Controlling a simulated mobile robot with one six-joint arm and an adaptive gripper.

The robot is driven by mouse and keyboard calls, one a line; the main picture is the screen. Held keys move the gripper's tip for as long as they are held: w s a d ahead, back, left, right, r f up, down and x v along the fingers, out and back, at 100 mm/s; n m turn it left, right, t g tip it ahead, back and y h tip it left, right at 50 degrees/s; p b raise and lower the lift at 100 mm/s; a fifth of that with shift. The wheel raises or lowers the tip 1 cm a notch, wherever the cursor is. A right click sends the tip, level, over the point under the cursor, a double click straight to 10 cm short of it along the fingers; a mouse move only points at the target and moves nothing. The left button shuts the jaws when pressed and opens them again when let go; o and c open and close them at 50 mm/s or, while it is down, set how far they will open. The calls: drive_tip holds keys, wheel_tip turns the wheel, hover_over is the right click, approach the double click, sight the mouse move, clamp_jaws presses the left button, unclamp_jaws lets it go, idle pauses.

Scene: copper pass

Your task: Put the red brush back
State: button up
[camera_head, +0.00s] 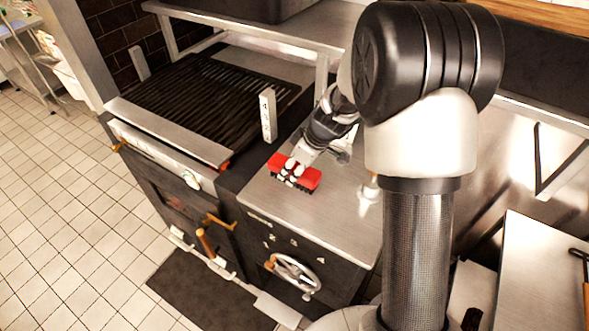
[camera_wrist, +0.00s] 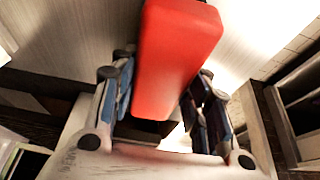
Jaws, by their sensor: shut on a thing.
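The red brush (camera_head: 309,180) has a red block-shaped body with dark bristles underneath. It is at the steel counter (camera_head: 330,215) beside the grill, bristles down; I cannot tell whether they touch the steel. My gripper (camera_head: 291,170) reaches down from the upper right and is shut on the middle of the brush, with red showing on both sides of the fingers. In the wrist view the red brush (camera_wrist: 178,60) sits between the two fingers of my gripper (camera_wrist: 165,105) and hides part of what lies beyond.
A ridged grill (camera_head: 200,95) lies left of the counter, with a pale upright block (camera_head: 268,115) at its right edge. A small item with an orange-brown top (camera_head: 369,190) stands right of the brush. A handwheel (camera_head: 296,272) is on the counter's front. The near counter top is clear.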

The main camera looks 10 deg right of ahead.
drive_tip(key=shift+f, duration=0.1)
drive_tip(key=o, duration=1)
drive_tip(key=shift+o, duration=0.2)
drive_tip(key=p+v, duration=0.3)
drive_tip(key=v, duration=0.9)
drive_tip(key=s+a+r+m+h, duration=0.1)
drive_tip(key=s+a+r+m, duration=0.3)
drive_tip(key=s+r, duration=0.75)
drive_tip(key=s+m+t+h, duration=0.1)
drive_tip(key=s+m, duration=0.4)
drive_tip(key=s, duration=1)
drive_tip(key=shift+s+d+h, duration=0.15)
drive_tip(key=shift+d+h, duration=0.25)
drive_tip(key=shift+h, duration=0.2)
